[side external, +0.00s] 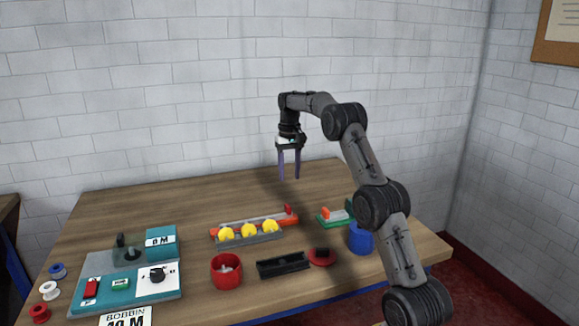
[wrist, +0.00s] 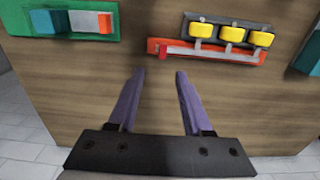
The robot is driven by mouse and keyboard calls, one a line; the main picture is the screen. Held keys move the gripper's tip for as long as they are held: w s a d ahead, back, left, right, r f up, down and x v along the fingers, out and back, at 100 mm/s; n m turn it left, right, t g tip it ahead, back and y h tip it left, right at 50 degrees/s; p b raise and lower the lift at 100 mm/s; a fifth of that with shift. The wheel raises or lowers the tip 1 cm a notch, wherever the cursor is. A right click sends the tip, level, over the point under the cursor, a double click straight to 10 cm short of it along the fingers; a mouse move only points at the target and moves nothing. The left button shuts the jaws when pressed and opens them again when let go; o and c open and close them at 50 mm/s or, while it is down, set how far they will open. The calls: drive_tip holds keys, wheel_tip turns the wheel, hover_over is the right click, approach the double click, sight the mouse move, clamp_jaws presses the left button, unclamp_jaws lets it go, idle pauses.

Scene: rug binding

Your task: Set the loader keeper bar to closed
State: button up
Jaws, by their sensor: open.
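My gripper (side external: 289,177) is open and empty, its two purple fingers pointing down above the table. In the wrist view its fingertips (wrist: 159,75) are apart with only wood between them. An orange-red rail (side external: 256,221) carries a pale bar and an upright red tab (side external: 288,209) at its right end. The rail also shows in the wrist view (wrist: 235,58), beyond the fingertips, with its red tab (wrist: 163,50) at the left end. No label names the keeper bar; this pale bar may be it. I cannot tell whether it is closed.
A grey rack of yellow bobbins (side external: 249,230) lies along the rail. A green fixture (side external: 326,221) is to the right, near a blue cup (side external: 361,238). A red cup (side external: 227,270), black tray (side external: 283,264) and teal panel (side external: 120,285) are in front. The table's back is clear.

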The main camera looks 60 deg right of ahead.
drive_tip(key=shift+r, duration=1.1)
